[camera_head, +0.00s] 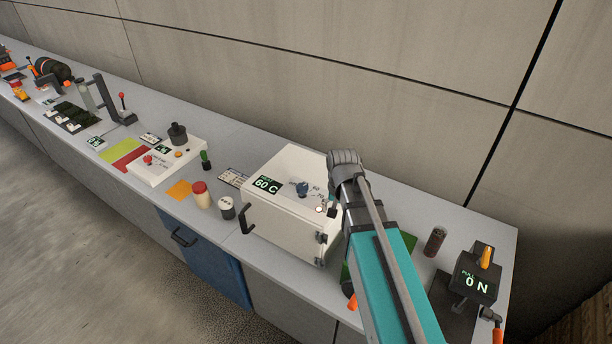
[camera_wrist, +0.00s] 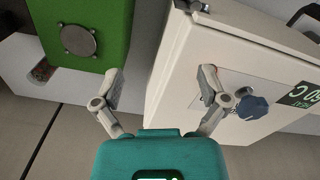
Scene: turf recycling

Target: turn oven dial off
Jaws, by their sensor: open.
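The oven is a white box (camera_head: 282,215) on the bench, with a dark handle on its front. Its dark display (camera_head: 267,184) reads 60 C in green. The blue dial (camera_head: 302,188) sits on the top face beside the display, with small marks around it that I cannot read clearly. In the wrist view the blue dial (camera_wrist: 252,107) lies just right of the right finger, outside the gap between the fingers. My gripper (camera_wrist: 160,85) is open and empty, with its fingers spread wide.
A green box with a round grey disc (camera_wrist: 78,40) stands beside the oven, mostly hidden by my arm in the head view. A dark cylinder (camera_head: 435,240) and a pull gauge reading 0 N (camera_head: 476,275) stand at right. Jars (camera_head: 201,195) and panels crowd the left.

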